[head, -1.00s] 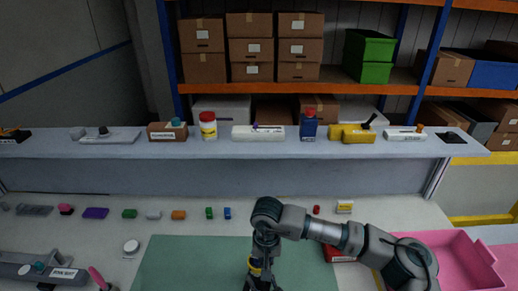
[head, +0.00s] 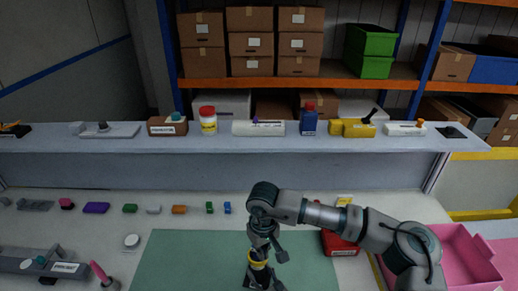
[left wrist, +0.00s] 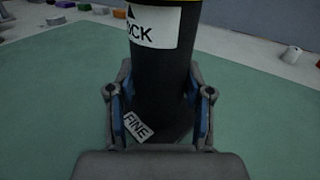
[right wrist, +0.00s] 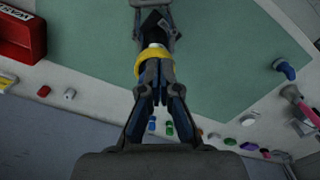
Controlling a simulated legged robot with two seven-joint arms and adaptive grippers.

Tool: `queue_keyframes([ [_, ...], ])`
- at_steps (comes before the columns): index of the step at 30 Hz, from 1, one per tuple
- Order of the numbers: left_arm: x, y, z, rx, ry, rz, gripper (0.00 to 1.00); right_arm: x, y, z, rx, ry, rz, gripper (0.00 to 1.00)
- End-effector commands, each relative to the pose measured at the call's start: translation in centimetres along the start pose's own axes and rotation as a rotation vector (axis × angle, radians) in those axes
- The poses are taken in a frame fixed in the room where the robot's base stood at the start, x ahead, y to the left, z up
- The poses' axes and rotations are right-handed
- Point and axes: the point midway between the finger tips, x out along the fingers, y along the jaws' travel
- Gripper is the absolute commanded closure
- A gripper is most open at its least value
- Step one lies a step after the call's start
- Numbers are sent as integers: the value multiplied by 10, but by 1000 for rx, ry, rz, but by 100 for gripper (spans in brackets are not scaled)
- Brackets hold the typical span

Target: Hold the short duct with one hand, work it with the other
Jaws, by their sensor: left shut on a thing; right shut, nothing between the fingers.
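The short duct is a black tube with a yellow ring and white labels. It stands near the front edge of the head view, its ring showing there (head: 258,261). In the left wrist view the tube (left wrist: 165,85) rises between the fingers of my left gripper (left wrist: 160,110), which is shut on it. Its labels show "FINE" and part of a word ending in "OCK". My right gripper (right wrist: 157,75) is shut and empty. Its fingertips are close to the yellow ring (right wrist: 150,64); I cannot tell whether they touch it. The left gripper is mostly cut off in the head view.
A green mat (head: 190,262) lies under the work area. A red bin (head: 340,245) and a pink tray (head: 465,255) are at the right, partly behind my right arm. Several small coloured parts line the back of the table. A grey fixture (head: 40,262) is at the left.

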Motion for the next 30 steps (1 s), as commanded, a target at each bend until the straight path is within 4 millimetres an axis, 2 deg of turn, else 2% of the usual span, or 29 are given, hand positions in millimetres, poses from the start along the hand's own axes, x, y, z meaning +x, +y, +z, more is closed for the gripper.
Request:
queue_keyframes([
  [9,0,0,-2,1,3,0,100,42,0,1,0,-3,-1,100],
  [15,0,0,-1,1,3,0,100,60,0,1,1,-2,-1,100],
  [30,0,0,-1,1,2,0,100,65,0,0,1,-1,0,100],
])
